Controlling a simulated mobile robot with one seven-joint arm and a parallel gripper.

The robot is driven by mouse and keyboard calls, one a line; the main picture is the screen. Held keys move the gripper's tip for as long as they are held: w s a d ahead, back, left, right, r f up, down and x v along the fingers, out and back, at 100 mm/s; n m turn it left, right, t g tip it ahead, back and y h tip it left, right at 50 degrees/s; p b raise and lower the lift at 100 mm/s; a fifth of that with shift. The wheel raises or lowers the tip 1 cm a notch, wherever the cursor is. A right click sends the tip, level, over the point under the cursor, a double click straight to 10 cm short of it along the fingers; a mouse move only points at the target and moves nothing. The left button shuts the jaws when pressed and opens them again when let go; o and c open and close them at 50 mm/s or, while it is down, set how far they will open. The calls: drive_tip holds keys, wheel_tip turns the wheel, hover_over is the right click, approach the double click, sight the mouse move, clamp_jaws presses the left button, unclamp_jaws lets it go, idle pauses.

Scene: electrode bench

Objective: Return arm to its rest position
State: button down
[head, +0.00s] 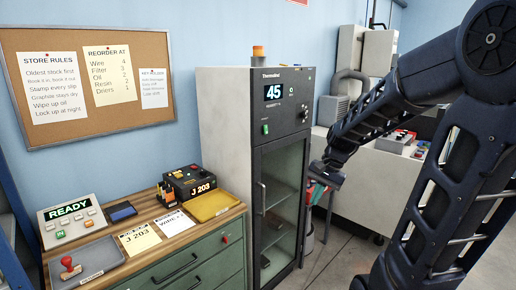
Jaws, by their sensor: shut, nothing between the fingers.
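My arm (437,75) comes in from the right of the head view, bent at a high elbow. Its forearm slopes down and left toward the cabinet. My gripper (318,172) is at the arm's lower left end, just right of the tall cabinet's glass door in the picture. It is shut and holds nothing that I can see. The fingertips are small and dark here. I cannot tell how far the gripper is from the cabinet.
The grey cabinet (225,129) shows 45, its glass door closed. Left is a green drawer bench (195,262) with a READY device (70,218), grey tray (88,264), red-handled stamp (69,265), black J 203 box (190,183) and yellow tray (211,206). Floor shows at lower middle.

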drive_tip(key=s+d+r+n+t+h, duration=0.3)
drive_tip(key=s+d+r+n+t, duration=0.2)
drive_tip(key=s+d+r, duration=0.2)
drive_tip(key=shift+s+d+r+n+h, duration=0.35)
drive_tip(key=shift+d+r, duration=0.2)
drive_tip(key=shift+d, duration=0.65)
